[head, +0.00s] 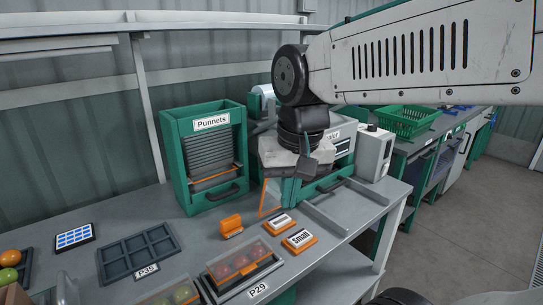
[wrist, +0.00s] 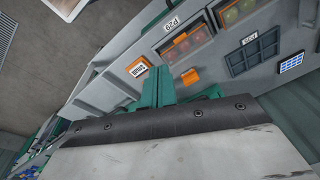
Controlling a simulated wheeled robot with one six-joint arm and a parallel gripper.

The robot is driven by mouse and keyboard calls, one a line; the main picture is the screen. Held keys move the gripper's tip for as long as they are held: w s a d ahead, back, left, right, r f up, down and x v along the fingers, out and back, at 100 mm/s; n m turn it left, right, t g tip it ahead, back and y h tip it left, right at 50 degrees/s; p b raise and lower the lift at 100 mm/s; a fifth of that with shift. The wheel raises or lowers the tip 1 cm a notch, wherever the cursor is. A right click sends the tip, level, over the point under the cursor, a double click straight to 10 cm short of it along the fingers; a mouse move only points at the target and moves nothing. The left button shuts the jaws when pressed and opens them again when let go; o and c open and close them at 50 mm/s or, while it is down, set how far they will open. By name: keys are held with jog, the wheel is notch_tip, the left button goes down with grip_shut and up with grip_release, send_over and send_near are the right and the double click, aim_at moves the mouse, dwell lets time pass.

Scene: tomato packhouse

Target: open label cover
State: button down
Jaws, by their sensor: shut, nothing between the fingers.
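A green-framed machine (head: 343,150) with a white sign, partly hidden by my arm, stands on the bench in the head view. A black handle shows low on its front. My gripper (head: 292,160) is in front of its left part, shut and empty, above the bench. A thin orange edge (head: 264,192) shows just below and left of my gripper; I cannot tell whether they touch. In the wrist view, green parts (wrist: 178,88) lie just beyond my gripper's housing, which fills the lower picture. The fingertips are hidden there. I cannot make out a label cover clearly.
A green Punnets dispenser (head: 207,155) stands left of my gripper. An orange block (head: 231,226) and two orange-edged label cards (head: 299,240) lie in front. A covered tomato tray (head: 240,266) and an empty grey tray (head: 138,255) are nearer. A green basket (head: 407,121) stands behind right.

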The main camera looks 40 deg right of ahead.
jog(key=w+d+r+m, duration=0.3)
jog(key=w+d+m, duration=0.3)
jog(key=w, duration=0.2)
jog(key=m+t, duration=0.1)
jog(key=m, duration=0.6)
send_over(277, 182)
jog(key=shift+s+d+f+x, duration=0.1)
jog(key=shift+s+x, duration=0.2)
jog(key=shift+x, duration=1.35)
jog(key=shift+s+d+f+x, duration=0.1)
jog(key=shift+s+x, duration=0.2)
jog(key=shift+x, duration=1.35)
jog(key=shift+s+d+x, duration=0.1)
jog(key=shift+s+x, duration=0.2)
jog(key=shift+x, duration=1.3)
